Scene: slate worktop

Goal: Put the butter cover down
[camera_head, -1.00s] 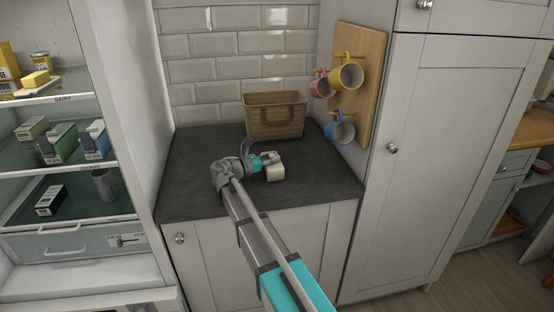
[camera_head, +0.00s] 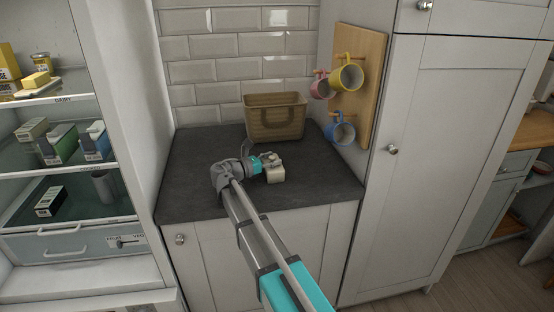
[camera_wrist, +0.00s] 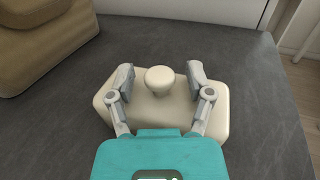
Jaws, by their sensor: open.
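The butter cover (camera_wrist: 160,112) is a cream, rounded box with a round knob (camera_wrist: 159,79) on top. It rests on the slate worktop (camera_wrist: 262,100), and it also shows in the head view (camera_head: 275,175). My gripper (camera_wrist: 160,76) is open, with one finger on each side of the knob and a gap between each finger and the knob. The near part of the cover is hidden behind my gripper's body.
A brown basket (camera_head: 275,118) stands behind the cover at the back of the worktop. Mugs hang on a wooden board (camera_head: 362,85) to the right. An open fridge (camera_head: 70,160) with a butter block (camera_head: 37,79) is on the left. The worktop's left side is clear.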

